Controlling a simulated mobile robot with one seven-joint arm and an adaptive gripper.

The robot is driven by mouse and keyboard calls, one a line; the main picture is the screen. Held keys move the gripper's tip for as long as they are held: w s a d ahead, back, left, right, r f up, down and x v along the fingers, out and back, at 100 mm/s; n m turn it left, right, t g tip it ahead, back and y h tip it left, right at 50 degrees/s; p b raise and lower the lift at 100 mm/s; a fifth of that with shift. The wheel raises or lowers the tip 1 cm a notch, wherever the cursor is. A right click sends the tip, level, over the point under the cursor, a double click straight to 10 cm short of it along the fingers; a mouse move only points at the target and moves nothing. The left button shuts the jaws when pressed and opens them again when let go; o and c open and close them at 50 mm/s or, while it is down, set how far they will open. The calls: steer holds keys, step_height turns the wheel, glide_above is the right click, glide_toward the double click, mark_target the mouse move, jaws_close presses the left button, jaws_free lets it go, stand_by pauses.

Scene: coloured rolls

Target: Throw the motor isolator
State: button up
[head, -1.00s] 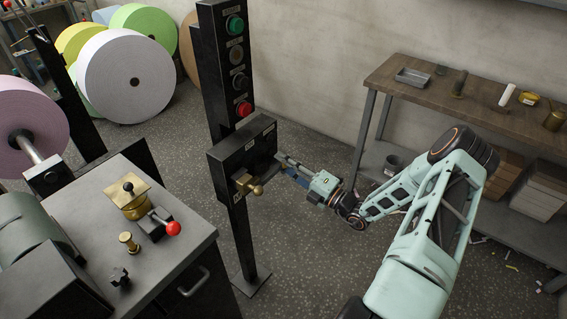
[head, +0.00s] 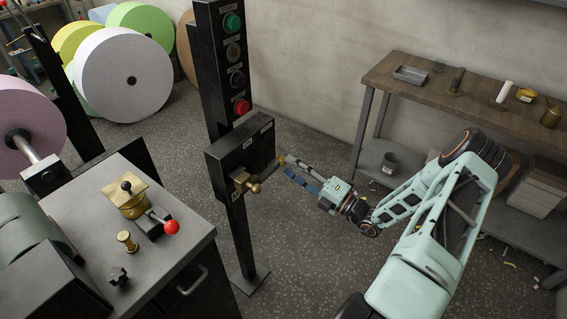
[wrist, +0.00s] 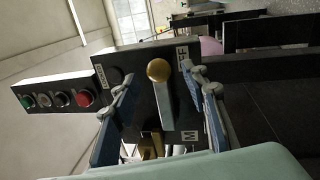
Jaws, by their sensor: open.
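The motor isolator is a black box (head: 246,150) on a dark post. In the wrist view the brass ball (wrist: 158,70) and grey lever (wrist: 166,105) show in front of the labelled black face, part of one label reading "FF". My gripper (head: 287,168) is open beside the ball end. In the wrist view its blue-padded fingers (wrist: 162,105) appear on either side of the lever. I cannot tell whether either finger touches it.
Push buttons (head: 234,62) line the post above. A grey cabinet (head: 150,215) with a red-knobbed lever stands left. A wooden bench (head: 440,90) stands right.

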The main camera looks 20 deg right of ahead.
steer(key=v, duration=0.7)
steer(key=shift+s+d, duration=0.15)
steer(key=shift+s, duration=0.15)
